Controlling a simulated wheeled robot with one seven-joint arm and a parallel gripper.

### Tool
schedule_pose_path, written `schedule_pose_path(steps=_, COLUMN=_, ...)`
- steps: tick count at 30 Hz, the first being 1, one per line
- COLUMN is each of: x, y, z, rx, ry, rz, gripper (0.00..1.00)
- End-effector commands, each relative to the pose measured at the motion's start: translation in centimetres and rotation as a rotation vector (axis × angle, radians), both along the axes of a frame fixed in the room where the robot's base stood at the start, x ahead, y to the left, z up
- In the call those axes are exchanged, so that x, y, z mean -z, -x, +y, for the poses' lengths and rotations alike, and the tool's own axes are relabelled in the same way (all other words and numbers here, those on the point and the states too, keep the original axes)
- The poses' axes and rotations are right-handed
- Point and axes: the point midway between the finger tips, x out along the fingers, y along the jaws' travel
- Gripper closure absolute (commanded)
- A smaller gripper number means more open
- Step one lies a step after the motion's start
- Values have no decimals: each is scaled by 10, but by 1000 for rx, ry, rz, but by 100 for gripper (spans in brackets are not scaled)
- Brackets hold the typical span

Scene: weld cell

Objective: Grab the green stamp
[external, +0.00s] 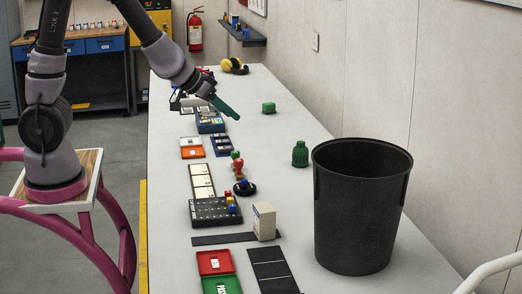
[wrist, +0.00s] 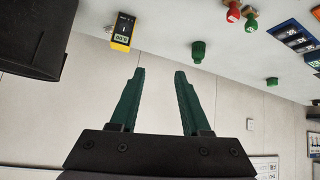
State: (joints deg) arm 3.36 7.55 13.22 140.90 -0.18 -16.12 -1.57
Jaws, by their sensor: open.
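The green stamp (wrist: 250,18) stands upright beside a red stamp (wrist: 232,12) near the top of the wrist view. In the external view the small green stamp (external: 235,155) is beside the red stamp (external: 239,170), on the middle of the long table. My gripper (external: 232,112) is in the air above the table's far half, apart from the stamps. In the wrist view my gripper (wrist: 160,72) has its two green fingers spread with nothing between them. The stamps lie up and right of the fingertips there.
A green ribbed bottle-like item (external: 300,155) and a green block (external: 268,108) stand on the table's right side. A tall black bin (external: 362,205) and a pale box (external: 264,222) stand nearer. Trays and a black holder (external: 215,212) line the left edge. The wall bounds the right.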

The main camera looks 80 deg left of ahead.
Motion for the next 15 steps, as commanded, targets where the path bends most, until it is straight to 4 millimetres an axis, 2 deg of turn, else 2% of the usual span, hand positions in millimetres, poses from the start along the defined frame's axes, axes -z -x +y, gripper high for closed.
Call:
schedule_pose_path(steps=1, x=23, y=-7, z=11, rx=-46, ry=0, rz=-4, gripper=53)
schedule_pose_path(steps=7, x=90, y=-23, z=59, rx=-229, ry=-33, rz=-86, gripper=53)
schedule_pose_path(steps=11, x=130, y=-19, z=93, rx=-330, ry=-89, rz=-148, gripper=53)
schedule_pose_path(steps=15, x=164, y=-7, z=128, rx=-415, ry=-169, rz=-223, gripper=53)
